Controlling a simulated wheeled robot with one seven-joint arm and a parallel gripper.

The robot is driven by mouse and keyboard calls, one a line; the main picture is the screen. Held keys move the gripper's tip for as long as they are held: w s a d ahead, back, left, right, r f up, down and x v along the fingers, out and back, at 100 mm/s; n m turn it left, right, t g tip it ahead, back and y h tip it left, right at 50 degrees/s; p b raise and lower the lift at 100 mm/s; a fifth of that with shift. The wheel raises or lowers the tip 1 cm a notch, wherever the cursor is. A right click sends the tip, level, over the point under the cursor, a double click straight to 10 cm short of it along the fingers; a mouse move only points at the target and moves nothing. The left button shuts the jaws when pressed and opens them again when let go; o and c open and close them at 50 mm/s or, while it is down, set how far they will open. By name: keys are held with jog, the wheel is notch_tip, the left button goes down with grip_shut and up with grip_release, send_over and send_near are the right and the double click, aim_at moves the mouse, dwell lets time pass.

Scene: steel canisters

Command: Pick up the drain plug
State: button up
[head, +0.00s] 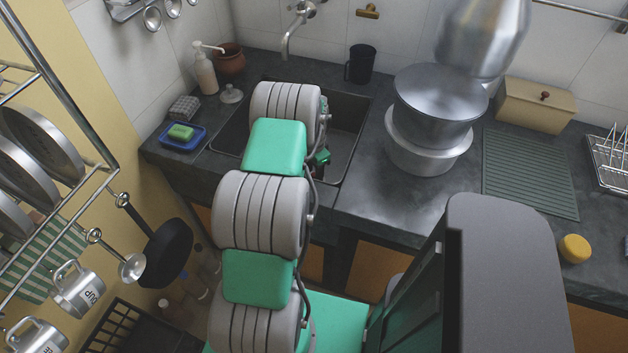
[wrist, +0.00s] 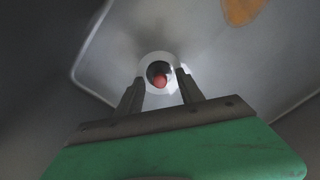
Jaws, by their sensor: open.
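In the wrist view a small red rounded piece (wrist: 160,80), seemingly the drain plug, shows at a dark round hole inside a pale ring (wrist: 146,84) on the grey basin floor. I cannot tell whether it sits in the hole or stands above it. My gripper (wrist: 159,75) is open, with one finger on each side of the red piece in the picture. No contact shows, and the gap in depth is unclear. In the head view my arm reaches into the sink (head: 349,130) and hides the plug and the fingers.
A black mug (head: 361,64) stands behind. Stacked metal pots (head: 437,105) stand close on the right. The sink walls surround my gripper.

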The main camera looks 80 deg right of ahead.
jog(key=shift+c, duration=0.6)
grip_shut()
